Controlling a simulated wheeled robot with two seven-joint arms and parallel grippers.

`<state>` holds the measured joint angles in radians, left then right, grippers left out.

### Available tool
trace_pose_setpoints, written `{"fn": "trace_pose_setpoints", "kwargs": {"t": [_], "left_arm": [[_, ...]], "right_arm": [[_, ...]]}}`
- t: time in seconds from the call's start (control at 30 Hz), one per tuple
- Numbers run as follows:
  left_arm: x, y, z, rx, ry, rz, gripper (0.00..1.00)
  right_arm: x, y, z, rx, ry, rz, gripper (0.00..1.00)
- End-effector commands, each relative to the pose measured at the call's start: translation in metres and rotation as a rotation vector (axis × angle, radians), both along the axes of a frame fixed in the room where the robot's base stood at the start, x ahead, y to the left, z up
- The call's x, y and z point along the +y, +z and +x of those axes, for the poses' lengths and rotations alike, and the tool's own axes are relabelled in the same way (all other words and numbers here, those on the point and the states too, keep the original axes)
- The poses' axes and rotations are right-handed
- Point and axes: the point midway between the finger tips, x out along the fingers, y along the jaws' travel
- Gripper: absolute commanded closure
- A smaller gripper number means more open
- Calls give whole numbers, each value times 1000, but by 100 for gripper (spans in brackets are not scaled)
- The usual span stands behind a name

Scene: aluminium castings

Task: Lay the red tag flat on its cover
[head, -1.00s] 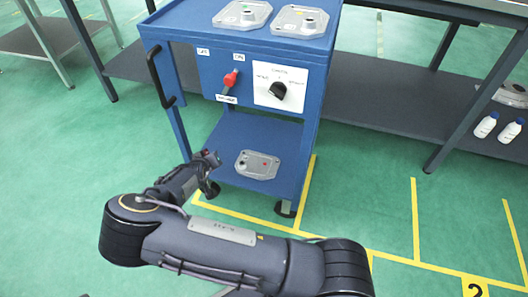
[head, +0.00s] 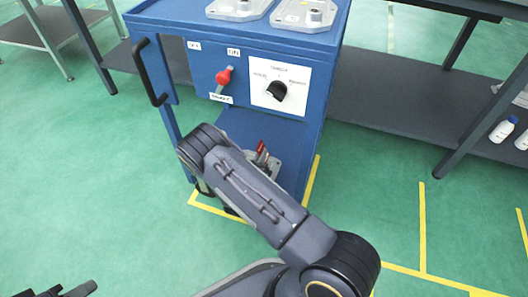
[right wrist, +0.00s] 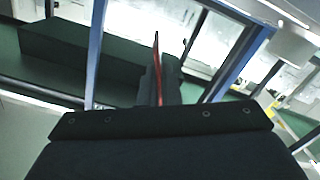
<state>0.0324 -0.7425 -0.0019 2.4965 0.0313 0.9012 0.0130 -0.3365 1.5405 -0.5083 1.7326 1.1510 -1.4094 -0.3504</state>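The red tag (head: 262,151) shows as a small red upright piece just past my right arm in the head view. In the right wrist view the tag (right wrist: 157,65) is a thin red edge, seen edge-on between the fingers. My right gripper (right wrist: 160,88) appears shut on it; in the head view the gripper is mostly hidden behind my arm. A grey metal cover (head: 275,166) on the cart's lower shelf shows only in part behind my arm. Whether tag and cover touch cannot be seen. My left gripper (head: 68,291) is at the bottom left edge, its fingers unclear.
The blue cart (head: 230,42) carries two more metal covers (head: 238,8) on top. Its front has a red handle (head: 224,76), a black knob (head: 276,91) and a side bar handle (head: 148,70). A dark bench (head: 385,105) stands behind.

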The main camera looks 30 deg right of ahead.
Motion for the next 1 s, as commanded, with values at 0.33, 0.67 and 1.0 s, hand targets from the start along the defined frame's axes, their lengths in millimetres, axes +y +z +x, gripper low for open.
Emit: {"fn": "trace_pose_setpoints", "kwargs": {"t": [0.33, 0.67, 1.0], "left_arm": [[0, -12, 0, 0, 0, 0, 64], [0, -27, 0, 0, 0, 0, 64], [0, -25, 0, 0, 0, 0, 64]], "right_arm": [[-1, -16, -3, -7, -7, -7, 100], [-1, -42, -3, -7, -7, -7, 100], [-1, -48, -3, -7, -7, -7, 100]]}}
